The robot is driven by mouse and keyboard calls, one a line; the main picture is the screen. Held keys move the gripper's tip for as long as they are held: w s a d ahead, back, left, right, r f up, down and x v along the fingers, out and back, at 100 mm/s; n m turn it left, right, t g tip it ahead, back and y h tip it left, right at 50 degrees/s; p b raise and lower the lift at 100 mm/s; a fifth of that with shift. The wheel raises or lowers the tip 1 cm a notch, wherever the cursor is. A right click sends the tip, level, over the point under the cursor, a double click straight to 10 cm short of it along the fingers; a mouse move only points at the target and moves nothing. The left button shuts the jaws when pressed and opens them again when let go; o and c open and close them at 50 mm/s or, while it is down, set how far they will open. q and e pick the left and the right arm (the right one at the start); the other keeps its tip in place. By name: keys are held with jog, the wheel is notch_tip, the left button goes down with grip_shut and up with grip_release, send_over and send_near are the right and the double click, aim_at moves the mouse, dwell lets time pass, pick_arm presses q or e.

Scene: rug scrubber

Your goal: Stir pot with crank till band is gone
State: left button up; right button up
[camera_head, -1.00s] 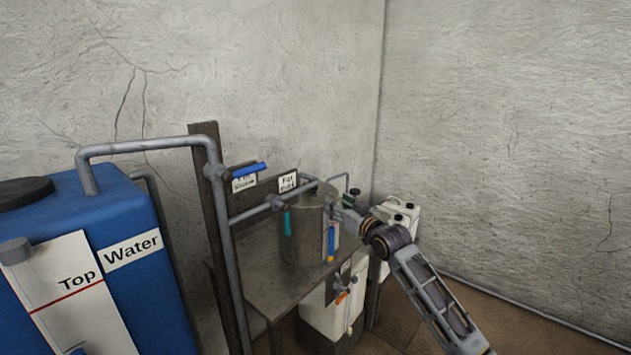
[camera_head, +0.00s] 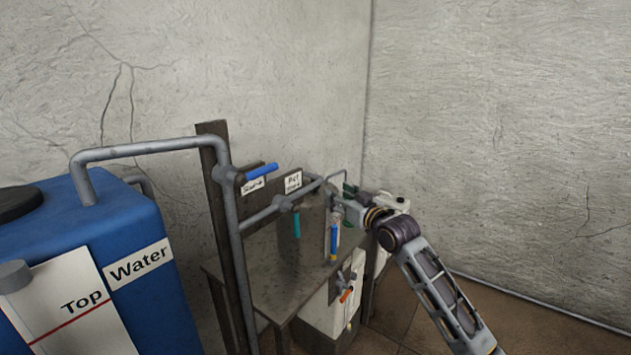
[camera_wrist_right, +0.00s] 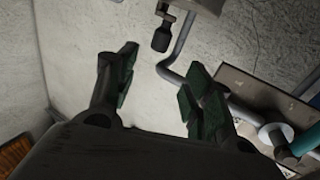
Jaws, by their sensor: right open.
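The grey metal pot (camera_head: 313,222) stands on the table, partly behind pipes. My right gripper (camera_head: 347,200) is at the pot's upper right side, its arm coming from the lower right. In the right wrist view its two dark green fingers (camera_wrist_right: 160,66) are apart with nothing between them. A black knob (camera_wrist_right: 161,38) on a grey arm, which looks like the crank handle, shows beyond the fingertips. A thin bent rod (camera_wrist_right: 166,71) runs near it. I cannot make out a band. My left gripper is not in view.
A blue water tank (camera_head: 150,280) stands at the left. A grey pipe frame (camera_head: 237,265) with a blue lever (camera_head: 262,171) and a teal lever (camera_head: 297,223) runs before the table (camera_head: 275,285). A blue upright tube (camera_head: 334,242) is at the pot's front. Cracked walls enclose the corner.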

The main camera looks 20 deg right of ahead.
aim_at(318, 181)
jog(key=shift+d, duration=0.1)
jog(key=shift+w, duration=0.15)
jog(key=shift+p+x, duration=1.4)
jog(key=shift+x, duration=5.35)
grip_shut()
